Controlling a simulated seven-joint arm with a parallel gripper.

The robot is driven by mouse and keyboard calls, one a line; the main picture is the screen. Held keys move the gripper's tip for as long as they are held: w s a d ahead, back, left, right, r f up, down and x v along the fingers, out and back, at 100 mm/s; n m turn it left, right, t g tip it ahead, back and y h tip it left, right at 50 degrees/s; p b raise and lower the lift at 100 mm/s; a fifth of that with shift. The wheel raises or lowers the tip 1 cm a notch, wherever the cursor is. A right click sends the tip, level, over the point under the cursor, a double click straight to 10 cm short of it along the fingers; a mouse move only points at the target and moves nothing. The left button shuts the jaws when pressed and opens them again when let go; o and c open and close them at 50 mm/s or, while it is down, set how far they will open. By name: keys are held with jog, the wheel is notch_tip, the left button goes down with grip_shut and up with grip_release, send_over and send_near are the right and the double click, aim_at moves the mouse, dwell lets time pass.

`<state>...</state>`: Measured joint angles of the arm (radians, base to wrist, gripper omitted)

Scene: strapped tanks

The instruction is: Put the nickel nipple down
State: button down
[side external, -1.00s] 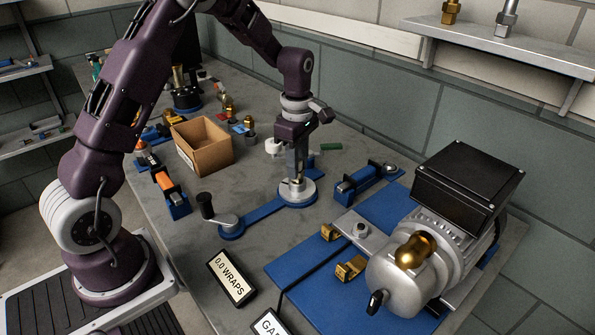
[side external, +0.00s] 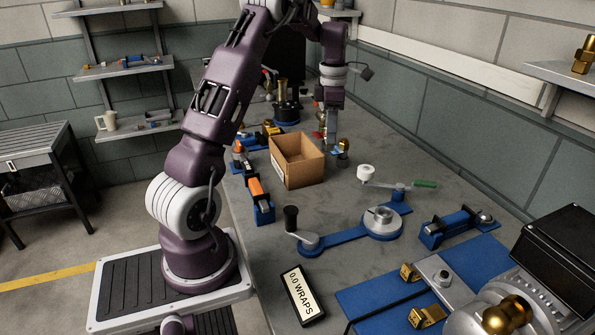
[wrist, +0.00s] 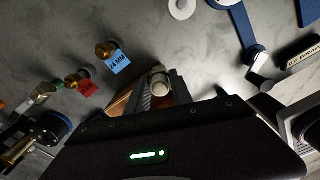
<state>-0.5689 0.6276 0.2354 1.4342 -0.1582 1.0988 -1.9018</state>
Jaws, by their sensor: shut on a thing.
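My gripper (side external: 331,140) is at the back of the bench, just beyond the cardboard box, in the side view. In the wrist view my gripper (wrist: 160,90) is shut on the nickel nipple (wrist: 159,78), a pale, round-ended piece between the fingers. In the side view I cannot make out the nipple clearly. A brass fitting (wrist: 105,48) with a blue "24 MM" tag (wrist: 117,62) lies left of the fingers in the wrist view. A second brass fitting (wrist: 73,80) with a red tag (wrist: 88,88) is farther left.
The open cardboard box (side external: 297,165) stands close in front of my gripper. The grey bench between box and wall has free room.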

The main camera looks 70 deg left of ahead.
jog(key=s+a+f+n, duration=0.1)
jog(key=s+a+n, duration=0.45)
jog(key=a, duration=0.35)
jog(key=shift+m, duration=0.45)
jog(key=f, duration=0.9)
jog(key=shift+s+a+f, duration=0.1)
jog(key=shift+s+f, duration=0.25)
jog(key=shift+s, duration=0.05)
jog(key=shift+f, duration=0.1)
jog(key=c, duration=1.1)
grip_release()
jog(key=shift+c, duration=0.2)
